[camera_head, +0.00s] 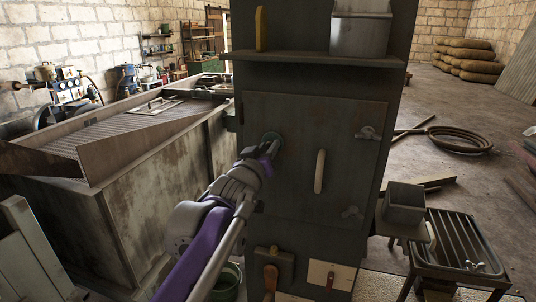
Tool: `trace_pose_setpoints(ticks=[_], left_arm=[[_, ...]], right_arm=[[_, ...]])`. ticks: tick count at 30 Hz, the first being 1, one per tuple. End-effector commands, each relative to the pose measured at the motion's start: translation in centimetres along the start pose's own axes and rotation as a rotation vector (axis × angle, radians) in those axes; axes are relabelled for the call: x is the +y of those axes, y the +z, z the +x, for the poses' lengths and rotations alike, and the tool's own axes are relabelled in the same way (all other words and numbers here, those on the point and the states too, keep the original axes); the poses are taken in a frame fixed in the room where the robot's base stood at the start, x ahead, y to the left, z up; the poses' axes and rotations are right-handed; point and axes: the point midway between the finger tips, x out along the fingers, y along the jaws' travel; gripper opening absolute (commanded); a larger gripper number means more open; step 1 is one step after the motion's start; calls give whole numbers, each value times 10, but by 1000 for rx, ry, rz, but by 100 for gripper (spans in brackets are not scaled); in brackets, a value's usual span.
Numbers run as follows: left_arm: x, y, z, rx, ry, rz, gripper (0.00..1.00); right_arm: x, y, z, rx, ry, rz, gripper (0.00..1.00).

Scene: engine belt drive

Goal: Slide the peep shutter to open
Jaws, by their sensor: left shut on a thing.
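The peep shutter (273,136) shows as a small round greenish piece on the upper left part of a dark metal door (300,110). My left gripper (268,148) reaches up from the lower left and is shut on the shutter. Its fingers cover most of the shutter, so I cannot tell how far it has slid or see the hole behind it. My right gripper is not in view.
A pale upright handle (320,171) and two wing latches (368,133) stand out from the door. A shelf (310,60) juts out above, with a grey box (359,35). Levers (270,278) sit below. A large rusty tank (150,190) stands at left.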

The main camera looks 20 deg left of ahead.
Motion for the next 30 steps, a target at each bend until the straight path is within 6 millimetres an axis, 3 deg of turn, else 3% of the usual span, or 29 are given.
trace_pose_setpoints(ticks=[5, 6, 10, 22, 30], left_arm=[[1, -3, 1, 10, 6, -1, 0], [1, -3, 1, 10, 6, -1, 36], [1, -2, 1, 9, 5, -1, 59], [0, -1, -5, 6, 4, -1, 61], [-1, 2, -52, 5, 3, -2, 61]], right_arm=[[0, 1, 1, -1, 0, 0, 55], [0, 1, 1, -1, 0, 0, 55], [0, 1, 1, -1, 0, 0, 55], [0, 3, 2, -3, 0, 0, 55], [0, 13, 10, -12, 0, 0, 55]])
